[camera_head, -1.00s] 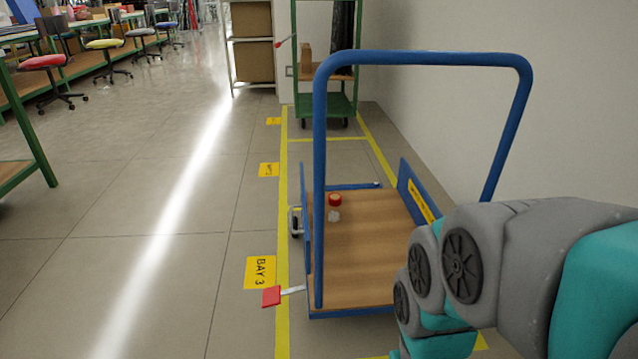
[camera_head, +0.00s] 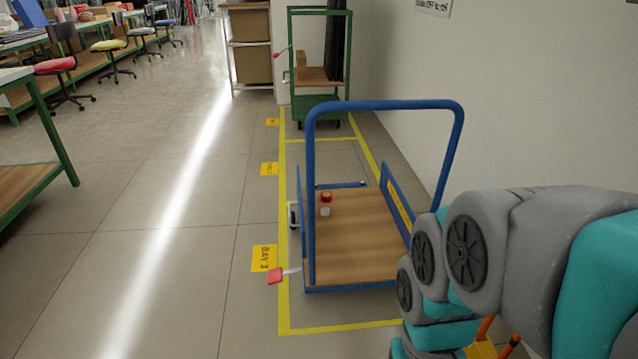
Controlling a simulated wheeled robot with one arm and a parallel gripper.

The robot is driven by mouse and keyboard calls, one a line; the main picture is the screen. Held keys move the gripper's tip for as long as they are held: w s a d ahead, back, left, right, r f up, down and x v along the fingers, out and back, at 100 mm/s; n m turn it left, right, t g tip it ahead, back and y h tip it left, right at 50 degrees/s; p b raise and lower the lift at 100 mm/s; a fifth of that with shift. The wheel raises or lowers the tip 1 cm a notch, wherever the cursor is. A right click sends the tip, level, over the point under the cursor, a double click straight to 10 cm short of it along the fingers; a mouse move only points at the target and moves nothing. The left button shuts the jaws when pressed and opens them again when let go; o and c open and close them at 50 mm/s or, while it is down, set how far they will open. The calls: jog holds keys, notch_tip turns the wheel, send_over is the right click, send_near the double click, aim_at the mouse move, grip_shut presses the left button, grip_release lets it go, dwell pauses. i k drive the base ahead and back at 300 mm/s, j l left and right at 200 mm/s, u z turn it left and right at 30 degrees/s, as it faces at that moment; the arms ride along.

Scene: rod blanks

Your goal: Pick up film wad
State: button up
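A small whitish lump (camera_head: 325,212), possibly the film wad, lies on the wooden deck of the blue cart (camera_head: 365,245), near its left side. A small red-topped item (camera_head: 326,197) sits right behind it. They are too small to make out in detail. My grey and teal arm fills the lower right, and the fingers of my gripper do not show clearly in the picture.
The cart's blue push handle (camera_head: 385,105) rises at its near end. A red-tipped lever (camera_head: 275,276) sticks out at the lower left. A green trolley (camera_head: 318,108) stands behind. A wall runs along the right. The floor to the left is clear up to the workbenches (camera_head: 40,175).

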aim_at(324, 210)
jog(key=z, duration=1.85)
jog(key=j+z, duration=0.1)
jog(key=j, duration=0.95)
jog(key=k+j+z, duration=0.15)
jog(key=j, duration=0.9)
jog(key=k+j+z, duration=0.15)
jog(key=j, duration=0.85)
jog(key=k+j, duration=0.15)
jog(key=j, duration=0.25)
jog(key=k+j+u, duration=0.15)
jog(key=j, duration=0.75)
jog(key=i+l+z, duration=0.2)
jog(key=k, duration=0.1)
